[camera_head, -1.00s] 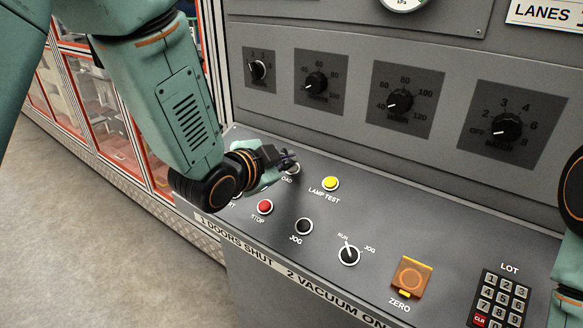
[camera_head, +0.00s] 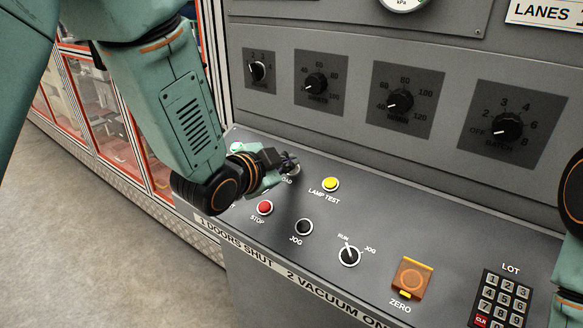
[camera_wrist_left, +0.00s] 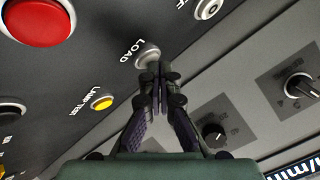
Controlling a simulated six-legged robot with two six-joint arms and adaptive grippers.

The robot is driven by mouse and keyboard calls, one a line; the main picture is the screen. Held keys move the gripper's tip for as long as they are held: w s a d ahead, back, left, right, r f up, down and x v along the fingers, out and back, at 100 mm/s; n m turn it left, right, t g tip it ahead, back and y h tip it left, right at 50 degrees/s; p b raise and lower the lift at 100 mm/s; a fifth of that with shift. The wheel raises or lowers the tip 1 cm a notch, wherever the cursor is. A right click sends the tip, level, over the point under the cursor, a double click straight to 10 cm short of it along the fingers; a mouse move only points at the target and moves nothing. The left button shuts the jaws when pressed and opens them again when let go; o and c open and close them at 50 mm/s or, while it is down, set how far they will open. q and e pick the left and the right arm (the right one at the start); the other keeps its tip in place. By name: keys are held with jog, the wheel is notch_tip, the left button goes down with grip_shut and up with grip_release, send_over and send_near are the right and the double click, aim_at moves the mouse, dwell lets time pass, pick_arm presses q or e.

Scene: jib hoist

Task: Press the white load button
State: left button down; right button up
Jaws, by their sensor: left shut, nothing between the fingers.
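The white load button (camera_wrist_left: 147,54), a pale cap in a metal ring beside the word LOAD, shows in the left wrist view. My left gripper (camera_wrist_left: 160,76) is shut and empty, its fingertips right at the button's edge and covering part of it. I cannot tell whether they touch the cap. In the head view the left gripper (camera_head: 287,162) is over the load button's place on the sloping panel and hides most of the button and part of its label. My right gripper is out of the head view; only part of that arm shows at the right edge.
The yellow lamp test button (camera_head: 330,184) is close by on the right. The red stop button (camera_head: 264,207), black jog button (camera_head: 304,226), run/jog switch (camera_head: 349,255), orange zero cover (camera_head: 411,277) and keypad (camera_head: 499,300) share the panel. A dial wall (camera_head: 440,70) rises behind.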

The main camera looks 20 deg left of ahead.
pick_arm(q)
jog(key=shift+f, duration=0.2)
dwell(0.5)
jog(key=shift+s+r+p, duration=0.1)
jog(key=shift+r+p, duration=0.4)
jog(key=shift+r, duration=0.1)
jog(key=shift+s+a+r, duration=0.1)
jog(key=shift+s+r, duration=0.1)
jog(key=shift+r, duration=0.05)
jog(key=shift+s+r+p, duration=0.1)
jog(key=shift+r+p, duration=0.5)
jog(key=shift+p, duration=0.1)
jog(key=r+p, duration=0.1)
jog(key=s+r+p, duration=0.1)
jog(key=r, duration=0.1)
jog(key=shift+s+a+r+p, duration=0.2)
jog(key=shift+s+a+p, duration=0.05)
jog(key=shift+a+p, duration=0.15)
